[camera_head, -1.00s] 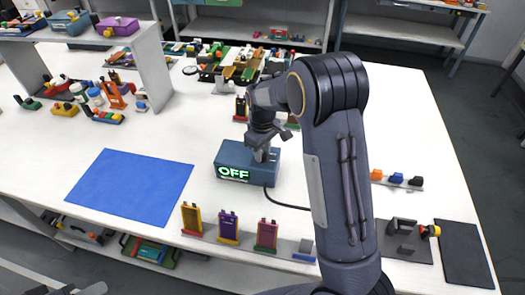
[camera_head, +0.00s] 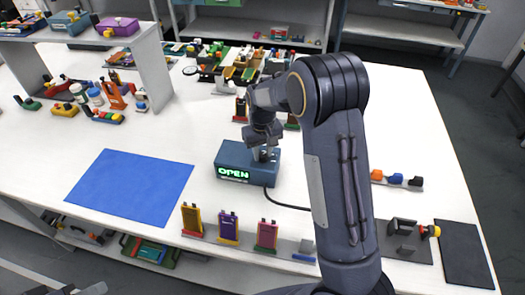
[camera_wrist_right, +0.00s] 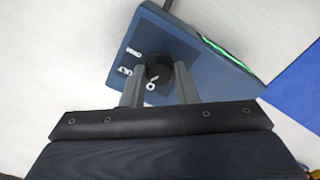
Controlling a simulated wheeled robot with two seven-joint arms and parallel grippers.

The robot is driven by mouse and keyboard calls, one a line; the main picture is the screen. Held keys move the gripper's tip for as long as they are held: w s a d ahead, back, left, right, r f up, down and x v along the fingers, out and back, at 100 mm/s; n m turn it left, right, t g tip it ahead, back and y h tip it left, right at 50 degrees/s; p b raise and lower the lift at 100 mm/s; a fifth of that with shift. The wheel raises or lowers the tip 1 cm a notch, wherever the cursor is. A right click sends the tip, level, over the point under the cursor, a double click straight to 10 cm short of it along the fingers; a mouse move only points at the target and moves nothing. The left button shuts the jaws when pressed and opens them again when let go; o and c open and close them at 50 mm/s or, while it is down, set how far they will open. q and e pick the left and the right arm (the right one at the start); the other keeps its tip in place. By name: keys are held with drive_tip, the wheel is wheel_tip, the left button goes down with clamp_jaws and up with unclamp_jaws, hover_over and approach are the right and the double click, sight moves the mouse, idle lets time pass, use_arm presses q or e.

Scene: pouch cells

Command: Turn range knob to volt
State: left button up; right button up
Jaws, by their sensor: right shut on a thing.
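The blue meter box (camera_head: 232,160) stands on the white table in the head view, its green display reading OPEN. Its black range knob (camera_wrist_right: 160,66) is on the top face, between my right gripper's two fingers (camera_wrist_right: 158,80) in the right wrist view. My right gripper (camera_head: 265,155) reaches down onto the box's right part and is shut on the knob. A white mark shows on the knob. White lettering, apparently OHM and a partly covered VOLT, lies left of the knob in the wrist view. My left gripper is not in view.
A blue mat (camera_head: 130,187) lies left of the box. A dark cable (camera_head: 285,205) runs from the box's right. Several coloured pouch cells in stands (camera_head: 228,227) line the front edge. A crowded board (camera_head: 235,65) lies behind. The table between mat and box is clear.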

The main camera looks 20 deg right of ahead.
sight(263, 155)
drive_tip(key=shift+m, duration=1.6)
drive_tip(key=o, duration=1)
wheel_tip(263, 155, up, 8)
drive_tip(key=shift+f+b, duration=0.1)
drive_tip(key=shift+b, duration=0.2)
